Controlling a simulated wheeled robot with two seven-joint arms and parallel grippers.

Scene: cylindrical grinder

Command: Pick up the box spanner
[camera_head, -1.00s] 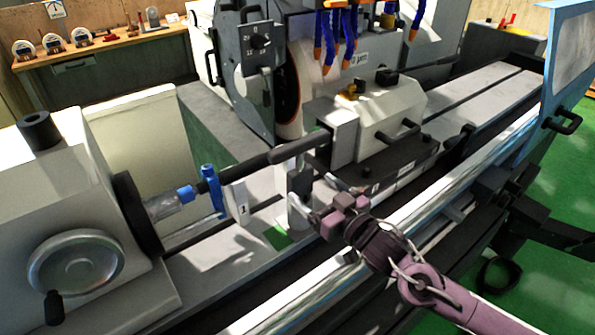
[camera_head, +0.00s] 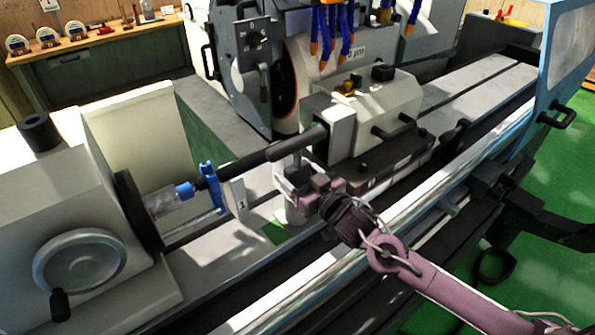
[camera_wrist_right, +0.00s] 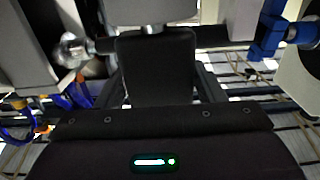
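My right gripper (camera_head: 284,182) reaches in from the lower right to the pale upright post (camera_head: 291,210) of the support under the shaft. Its fingers look spread apart at the post, with nothing clearly held between them. In the right wrist view a dark pad (camera_wrist_right: 157,68) sits in the middle, with dark bars apart on either side and a silver knob (camera_wrist_right: 72,50) to the left. I cannot pick out the box spanner with certainty; it may be hidden by the gripper. My left gripper is not in view.
A dark shaft (camera_head: 240,163) runs from the headstock to the tailstock (camera_head: 375,105), with a blue carrier (camera_head: 208,172) on it, also in the wrist view (camera_wrist_right: 268,38). A handwheel (camera_head: 80,262) is at lower left. Gauges stand on a back bench (camera_head: 100,42).

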